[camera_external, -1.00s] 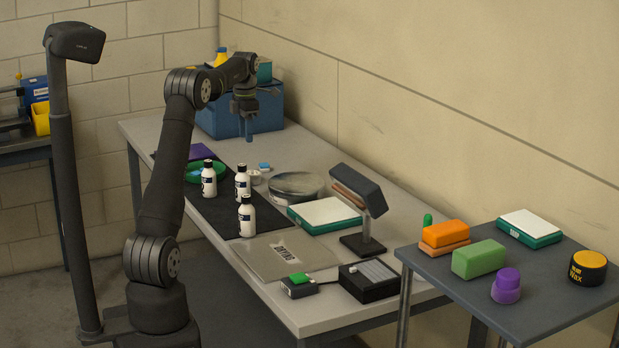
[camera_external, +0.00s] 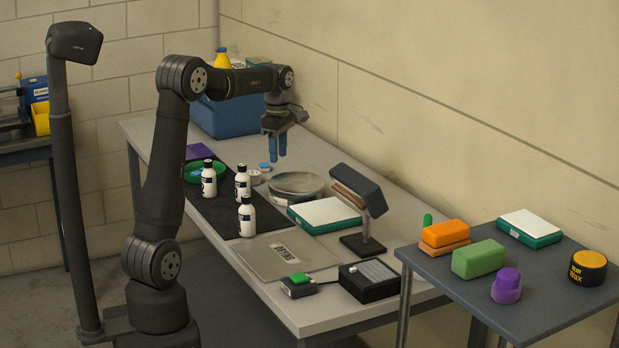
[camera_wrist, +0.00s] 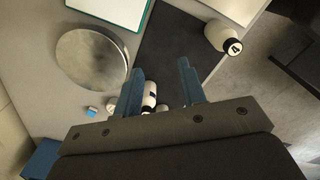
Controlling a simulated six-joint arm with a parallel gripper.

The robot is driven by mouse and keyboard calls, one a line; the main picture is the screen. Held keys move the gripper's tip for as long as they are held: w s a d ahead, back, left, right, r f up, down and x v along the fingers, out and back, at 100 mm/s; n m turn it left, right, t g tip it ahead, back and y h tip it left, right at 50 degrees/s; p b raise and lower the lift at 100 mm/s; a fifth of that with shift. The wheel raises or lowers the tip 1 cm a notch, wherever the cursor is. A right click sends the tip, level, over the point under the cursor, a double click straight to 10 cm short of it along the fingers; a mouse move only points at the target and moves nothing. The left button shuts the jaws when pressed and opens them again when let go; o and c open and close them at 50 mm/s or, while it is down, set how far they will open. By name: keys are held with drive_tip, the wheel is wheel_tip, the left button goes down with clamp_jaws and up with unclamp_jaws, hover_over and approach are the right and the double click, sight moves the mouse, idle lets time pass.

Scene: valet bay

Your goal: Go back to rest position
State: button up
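My gripper (camera_external: 275,146) hangs above the back half of the workbench, pointing down, with its two blue fingers apart. In the wrist view my gripper (camera_wrist: 161,90) is open with nothing held between the fingers. White bottles with dark caps stand on the dark mat (camera_external: 217,218) below and to the left of it; one bottle (camera_external: 243,183) is near the mat's middle. The wrist view shows one bottle (camera_wrist: 150,95) beyond the gap between the fingers and another (camera_wrist: 222,36) at upper right.
A blue bin (camera_external: 222,117) stands at the back of the bench. A side table (camera_external: 540,310) holds sponges, a purple item and a wax tin.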

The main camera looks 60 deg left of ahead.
drive_tip(key=s+d+m, duration=0.2)
drive_tip(key=d+m, duration=0.2)
drive_tip(key=d, duration=0.3)
drive_tip(key=shift+f, duration=0.4)
drive_tip(key=shift+d, duration=0.1)
